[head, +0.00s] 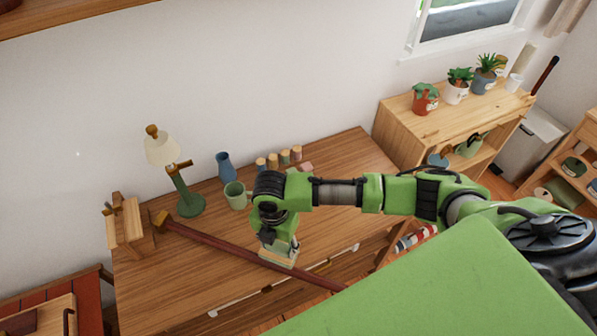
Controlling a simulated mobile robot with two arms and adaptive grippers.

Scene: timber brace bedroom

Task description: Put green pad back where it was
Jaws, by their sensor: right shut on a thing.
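My right gripper (277,240) points down over the front part of the wooden desk. It is shut on a small, flat, pale block with a greenish tint, which seems to be the green pad (279,257). The gripper hides part of it, and I cannot tell whether it touches the desk or hangs just above it. The wooden desk (178,270) stands against the white wall. My left gripper is not in view.
A long dark red bar (215,243) lies slantwise across the desk, close to the gripper. Behind stand a green mug (235,196), a blue vase (224,166), a lamp (187,200), several small spools (284,157) and a pink pad (306,167). The desk's back right is clear.

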